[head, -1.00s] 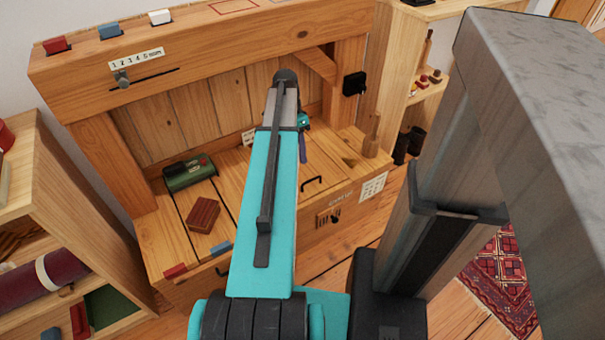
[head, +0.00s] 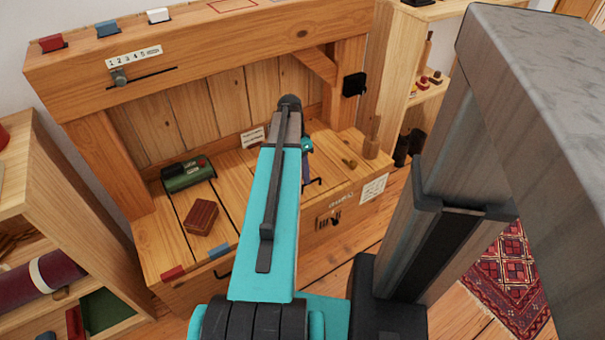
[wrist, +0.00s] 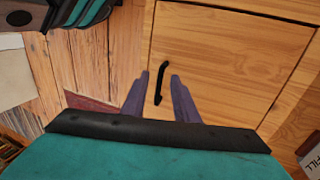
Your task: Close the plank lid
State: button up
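The plank lid (wrist: 230,65) is a pale wooden panel with thin dark edge gaps and a black bar handle (wrist: 162,72). In the head view the lid (head: 328,160) forms the right part of the bench top and looks about level with the planks beside it; I cannot tell whether it sits fully flush. My gripper (wrist: 160,76) is open, its two purple fingers on either side of the handle's near part in the picture. I cannot tell if they touch it. In the head view my arm hides part of the lid, and the gripper (head: 306,172) is at the handle.
A green device (head: 188,172) and a brown block (head: 201,216) are on the left bench planks (head: 165,235). A wooden peg (head: 372,140) stands at the right end. An upper beam (head: 200,62) spans above the bench. Shelves flank both sides.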

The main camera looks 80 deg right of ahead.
grip_shut()
dwell(1.2)
grip_release()
jog(key=shift+r, duration=0.1)
jog(key=p+v, duration=0.3)
jog(key=v, duration=1)
jog(key=shift+d+r, duration=0.15)
jog(key=shift+r, duration=0.2)
